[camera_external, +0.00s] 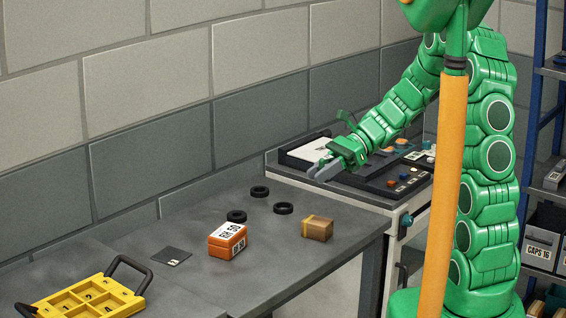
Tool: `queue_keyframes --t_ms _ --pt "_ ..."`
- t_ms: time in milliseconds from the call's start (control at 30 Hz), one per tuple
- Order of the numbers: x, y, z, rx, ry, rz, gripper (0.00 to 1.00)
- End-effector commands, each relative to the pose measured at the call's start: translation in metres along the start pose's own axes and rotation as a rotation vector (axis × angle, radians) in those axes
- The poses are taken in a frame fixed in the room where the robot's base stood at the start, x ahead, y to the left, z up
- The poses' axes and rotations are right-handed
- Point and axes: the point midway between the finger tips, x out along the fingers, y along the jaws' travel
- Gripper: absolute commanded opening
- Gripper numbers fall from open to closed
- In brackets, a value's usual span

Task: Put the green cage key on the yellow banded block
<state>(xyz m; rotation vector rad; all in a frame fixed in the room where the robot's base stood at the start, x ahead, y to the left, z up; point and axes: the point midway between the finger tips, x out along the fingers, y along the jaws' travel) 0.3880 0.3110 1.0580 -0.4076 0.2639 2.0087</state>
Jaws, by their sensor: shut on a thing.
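My gripper (322,172) is above the right part of the bench, in front of the panel. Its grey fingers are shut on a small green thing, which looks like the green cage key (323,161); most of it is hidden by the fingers. The yellow banded block (321,231) is a brown block with a yellow band near its left end. It sits on the grey bench, below my gripper in the picture and apart from it. Its top looks bare.
An orange box with white labels (227,241) stands left of the block. Several black rings (284,208) lie behind it. A dark flat plate (171,256) and a yellow tray (66,307) are at left. A control panel (375,190) with buttons is at right. Bench front is clear.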

Motion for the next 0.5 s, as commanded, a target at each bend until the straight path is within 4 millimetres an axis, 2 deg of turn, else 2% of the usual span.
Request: queue_keyframes --t_ms 200,400,500 --pt "-0.021 0.045 -0.003 0.015 -0.007 -0.040 0.00" --pt "-0.029 0.077 -0.004 0.021 -0.013 -0.062 0.00" --pt "-0.031 0.086 -0.004 0.020 -0.014 -0.069 0.00"
